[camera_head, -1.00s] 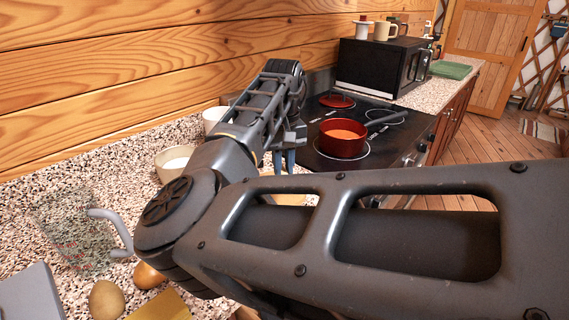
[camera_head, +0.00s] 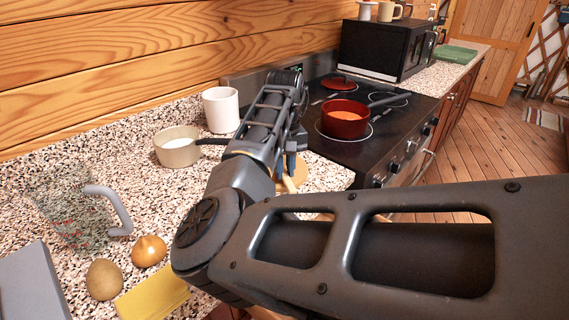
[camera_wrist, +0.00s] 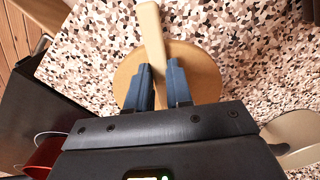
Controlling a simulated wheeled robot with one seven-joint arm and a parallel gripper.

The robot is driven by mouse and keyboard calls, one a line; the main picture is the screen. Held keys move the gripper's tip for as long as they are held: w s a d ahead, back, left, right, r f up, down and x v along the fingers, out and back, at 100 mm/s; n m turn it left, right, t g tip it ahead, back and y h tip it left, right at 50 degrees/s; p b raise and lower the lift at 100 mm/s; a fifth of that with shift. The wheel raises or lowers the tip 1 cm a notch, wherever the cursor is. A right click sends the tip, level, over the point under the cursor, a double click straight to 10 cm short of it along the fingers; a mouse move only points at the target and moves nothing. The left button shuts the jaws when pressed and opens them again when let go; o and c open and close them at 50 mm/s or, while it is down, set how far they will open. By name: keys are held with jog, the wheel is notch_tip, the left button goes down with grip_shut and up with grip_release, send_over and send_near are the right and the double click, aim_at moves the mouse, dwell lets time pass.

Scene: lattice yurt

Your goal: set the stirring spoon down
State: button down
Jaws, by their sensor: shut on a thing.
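The stirring spoon (camera_wrist: 151,30) shows as a pale wooden handle in the wrist view, between the blue fingers of my gripper (camera_wrist: 160,70). My gripper is shut on it. Its far end is hidden behind the gripper. Below it is a round wooden board (camera_wrist: 207,75) on the speckled counter; I cannot tell whether the spoon touches it. In the head view my gripper (camera_head: 290,163) is over the counter beside the stove, with a bit of the spoon (camera_head: 288,183) below it. The board (camera_head: 318,174) is partly hidden by my arm.
The black stove (camera_head: 384,142) with a red pot (camera_head: 345,125) is to the right. A glass jug (camera_head: 75,210), an onion (camera_head: 149,251) and a potato (camera_head: 104,279) are near front left.

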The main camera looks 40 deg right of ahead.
jog(key=shift+f, duration=0.5)
dwell(0.4)
jog(key=c, duration=0.9)
grip_release()
jog(key=shift+c, duration=0.2)
jog(key=shift+r, duration=0.1)
jog(key=shift+r+b, duration=0.5)
jog(key=shift+r, duration=3.3)
jog(key=shift+d, duration=0.1)
